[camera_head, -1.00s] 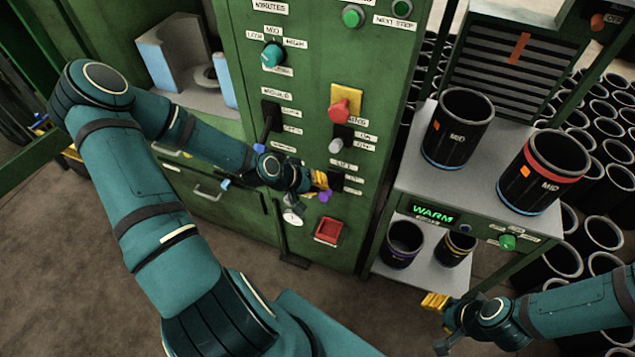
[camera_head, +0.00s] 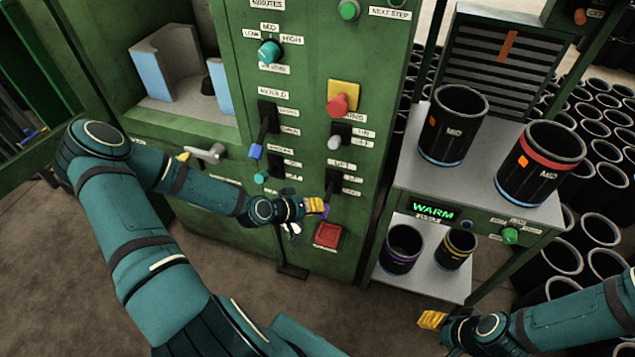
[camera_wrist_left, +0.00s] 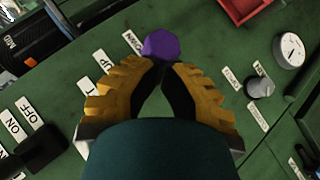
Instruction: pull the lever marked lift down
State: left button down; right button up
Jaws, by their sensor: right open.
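The lift lever ends in a purple knob (camera_head: 325,211) and stands out from a dark slot (camera_head: 333,186) on the green panel. Its knob is low, beside the lower slot label. My left gripper (camera_head: 316,205) is at this knob. In the left wrist view the purple knob (camera_wrist_left: 161,44) sits at the tips of the left fingers (camera_wrist_left: 164,66), which are drawn together on it; part of the contact is hidden. My right gripper (camera_head: 430,320) is open and empty at lower right, away from the panel.
A red square button box (camera_head: 327,235) lies just below the lever. A blue-handled lever (camera_head: 256,151), a red stop knob (camera_head: 337,105) and a grey-tipped lever (camera_head: 334,142) are nearby. A shelf (camera_head: 405,185) with black sleeves (camera_head: 452,125) stands to the right.

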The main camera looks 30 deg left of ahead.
pick_arm(q)
jog(key=shift+f, duration=0.75)
pick_arm(e)
jog(key=shift+w+f, duration=0.1)
jog(key=shift+f, duration=0.2)
pick_arm(q)
jog(key=shift+r, duration=0.15)
pick_arm(e)
jog(key=shift+r, duration=0.1)
pick_arm(q)
jog(key=shift+r+p, duration=0.5)
jog(key=shift+r, duration=0.2)
pick_arm(e)
jog(key=shift+r, duration=0.6)
jog(key=shift+s, duration=0.2)
